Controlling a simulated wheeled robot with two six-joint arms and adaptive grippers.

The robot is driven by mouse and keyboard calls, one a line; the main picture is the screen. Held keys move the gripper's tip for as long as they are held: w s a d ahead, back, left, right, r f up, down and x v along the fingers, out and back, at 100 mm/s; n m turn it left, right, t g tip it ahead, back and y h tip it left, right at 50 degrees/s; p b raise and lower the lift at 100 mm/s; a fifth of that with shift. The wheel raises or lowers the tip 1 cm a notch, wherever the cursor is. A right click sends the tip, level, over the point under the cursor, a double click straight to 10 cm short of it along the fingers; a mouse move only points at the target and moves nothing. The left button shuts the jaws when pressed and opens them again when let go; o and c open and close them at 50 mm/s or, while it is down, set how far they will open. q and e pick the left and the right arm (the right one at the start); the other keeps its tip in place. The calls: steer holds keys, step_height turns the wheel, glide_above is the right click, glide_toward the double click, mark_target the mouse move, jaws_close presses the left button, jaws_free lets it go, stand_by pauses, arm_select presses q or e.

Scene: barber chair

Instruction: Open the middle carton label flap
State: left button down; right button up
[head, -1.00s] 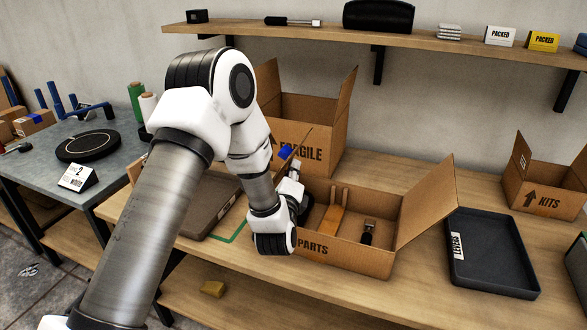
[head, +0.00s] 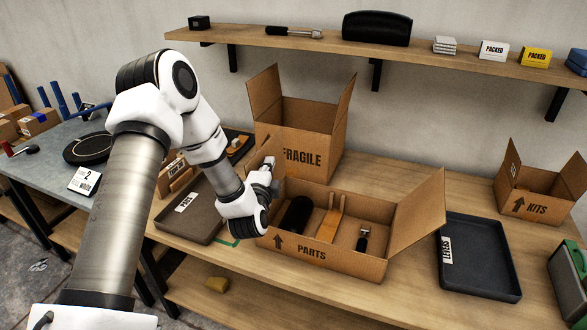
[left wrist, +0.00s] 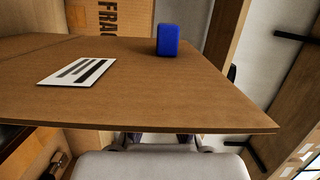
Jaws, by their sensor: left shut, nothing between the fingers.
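The middle carton, marked PARTS (head: 335,256), stands open on the bench. Its right flap (head: 418,215) leans outward. Its left flap (head: 264,152) stands raised beside my left gripper (head: 268,172), which is shut and empty at the carton's left end. In the left wrist view the flap (left wrist: 150,85) fills the middle, with a white striped label (left wrist: 77,72) and a blue block-like tab (left wrist: 168,40) on its face. The gripper's fingertips (left wrist: 160,138) are partly hidden by the flap's near edge; contact cannot be told. My right gripper is not in view.
A FRAGILE carton (head: 310,145) stands close behind. A dark tray (head: 480,262) and a KITS carton (head: 535,190) are to the right. A grey-brown tray (head: 183,217) lies left. Inside the middle carton are a black roll (head: 297,214), a wooden piece (head: 331,222) and a brush-like tool (head: 363,238).

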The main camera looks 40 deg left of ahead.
arm_select(q)
steer(key=a+n+p, duration=0.2)
steer(key=s+a+p, duration=0.1)
steer(key=shift+a+r+n+g+h, duration=0.1)
steer(key=shift+a+n+g+h, duration=0.2)
steer(key=shift+n, duration=0.1)
steer(key=shift+s+a+f+n+p, duration=0.1)
steer(key=shift+a+f+n+p, duration=0.25)
steer(key=shift+a+n+p, duration=0.3)
steer(key=shift+a, duration=0.15)
